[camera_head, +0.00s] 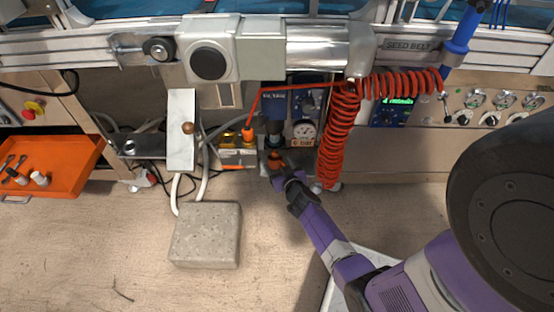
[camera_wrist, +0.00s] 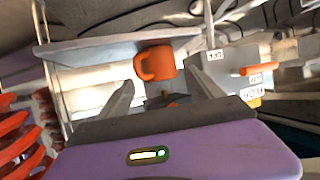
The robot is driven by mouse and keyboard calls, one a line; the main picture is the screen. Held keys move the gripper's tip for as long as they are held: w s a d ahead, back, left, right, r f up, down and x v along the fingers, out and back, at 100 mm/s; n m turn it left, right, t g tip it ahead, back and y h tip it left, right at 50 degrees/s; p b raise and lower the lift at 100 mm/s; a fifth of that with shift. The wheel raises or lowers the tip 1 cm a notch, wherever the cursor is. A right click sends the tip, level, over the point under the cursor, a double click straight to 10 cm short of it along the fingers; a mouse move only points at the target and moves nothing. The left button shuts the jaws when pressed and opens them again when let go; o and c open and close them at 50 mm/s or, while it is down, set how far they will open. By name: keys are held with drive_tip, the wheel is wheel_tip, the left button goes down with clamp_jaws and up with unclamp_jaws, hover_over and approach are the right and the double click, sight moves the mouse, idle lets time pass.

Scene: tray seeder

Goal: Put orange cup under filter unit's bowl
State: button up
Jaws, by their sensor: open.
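The orange cup (camera_head: 275,158) is small in the head view, low beneath the blue filter unit (camera_head: 274,102) and its dark bowl (camera_head: 275,128). How exactly the cup lines up with the bowl cannot be told. My gripper (camera_head: 278,170) is right at the cup, which it partly covers. In the wrist view the cup (camera_wrist: 157,62) shows its handle on the left. My gripper's two fingers (camera_wrist: 160,74) are spread wide, with the cup between and just beyond their tips. No finger clearly touches it. The bowl cannot be made out in the wrist view.
A red coiled hose (camera_head: 338,130) hangs close to the right of my gripper. A pressure gauge (camera_head: 304,129) sits beside the filter unit. A yellow-topped valve block (camera_head: 238,150) is to the left. A stone block (camera_head: 206,235) lies on the floor. An orange tray (camera_head: 62,158) is far left.

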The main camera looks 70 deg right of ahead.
drive_tip(key=s+a+r+n+t+y, duration=0.1)
drive_tip(key=s+a+r, duration=0.2)
drive_tip(key=a, duration=0.6)
drive_tip(key=s+a+r+n+t+y+p, duration=0.15)
drive_tip(key=s+a+r, duration=0.25)
drive_tip(key=a, duration=0.5)
drive_tip(key=s+a+r+n+t+y, duration=0.1)
drive_tip(key=s+a+r+n+y, duration=0.15)
drive_tip(key=a, duration=0.65)
drive_tip(key=s+a+r+n+y, duration=0.1)
drive_tip(key=s+a+r, duration=0.2)
drive_tip(key=r, duration=0.4)
drive_tip(key=s+a+r+n+t+y, duration=0.1)
drive_tip(key=s+a+r+n+y, duration=0.1)
drive_tip(key=s+a+r, duration=0.2)
drive_tip(key=s+a+r+n+t+y, duration=0.1)
drive_tip(key=a+r, duration=0.4)
drive_tip(key=r, duration=0.6)
drive_tip(key=s+y, duration=0.1)
drive_tip(key=s, duration=0.1)
drive_tip(key=shift+s+a+n, duration=0.3)
drive_tip(key=shift+s+a, duration=0.05)
wheel_tip(320, 180, up, 31)
drive_tip(key=p, duration=3.1)
